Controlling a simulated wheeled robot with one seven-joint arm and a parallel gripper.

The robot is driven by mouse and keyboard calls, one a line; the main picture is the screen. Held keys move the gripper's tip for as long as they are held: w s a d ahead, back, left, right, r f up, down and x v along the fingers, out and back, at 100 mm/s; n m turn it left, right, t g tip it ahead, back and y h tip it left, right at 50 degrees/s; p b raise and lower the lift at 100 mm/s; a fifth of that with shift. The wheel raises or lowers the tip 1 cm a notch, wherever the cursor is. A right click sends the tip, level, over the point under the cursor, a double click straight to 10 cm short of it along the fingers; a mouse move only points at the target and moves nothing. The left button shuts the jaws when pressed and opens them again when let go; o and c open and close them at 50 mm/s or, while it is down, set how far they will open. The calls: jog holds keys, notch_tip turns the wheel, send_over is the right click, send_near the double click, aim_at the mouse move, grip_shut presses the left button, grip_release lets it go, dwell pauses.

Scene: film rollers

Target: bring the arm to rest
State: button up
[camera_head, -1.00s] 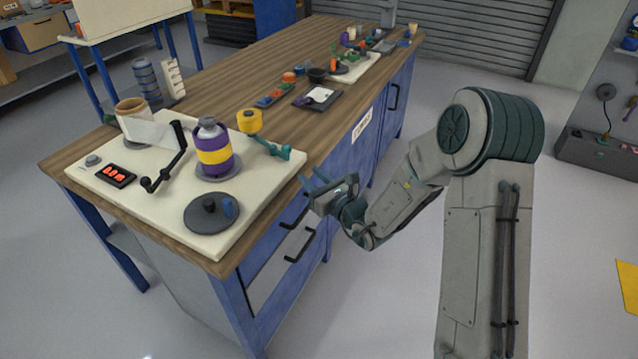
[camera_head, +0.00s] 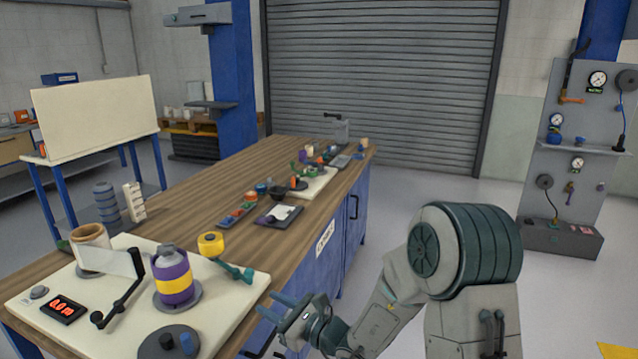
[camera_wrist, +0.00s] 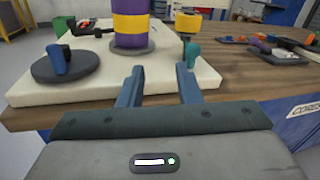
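My gripper (camera_head: 284,309) is beside the near right edge of the workbench, just off the cream board. In the wrist view its two fingers (camera_wrist: 158,84) stand apart with nothing between them, so it is open and empty. My arm is bent, with the forearm reaching left toward the bench. The cream board (camera_head: 238,309) holds a purple roller with a yellow band (camera_head: 173,275) on a grey disc. A yellow roller on a teal arm (camera_head: 211,244) stands to its right.
The wooden workbench (camera_head: 211,163) carries a second board farther back with small parts. A dark disc (camera_head: 168,345) lies at the front of the near board, beside a crank handle (camera_head: 118,305). Open floor (camera_head: 420,190) lies to the right, before a gauge panel (camera_head: 575,110).

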jog(key=s+d+r+n+g+h+p, duration=0.2)
jog(key=s+r+n+g, duration=0.25)
jog(key=s+n, duration=0.3)
jog(key=s+d+r+n+g+h+p, duration=0.1)
jog(key=s+d+r+n+g, duration=0.15)
jog(key=s+n+g, duration=0.55)
jog(key=s+d+r+n+t+h+p, duration=0.1)
jog(key=s+d+r+n+t+h, duration=0.1)
jog(key=d+h, duration=0.4)
jog(key=s+d+r+n+t+h+p, duration=0.2)
jog(key=s+d+n+h, duration=0.3)
jog(key=d, duration=1)
jog(key=shift+s+d+r+t+h, duration=0.15)
jog(key=shift+s+r+t+h, duration=0.3)
jog(key=shift+r+t, duration=0.3)
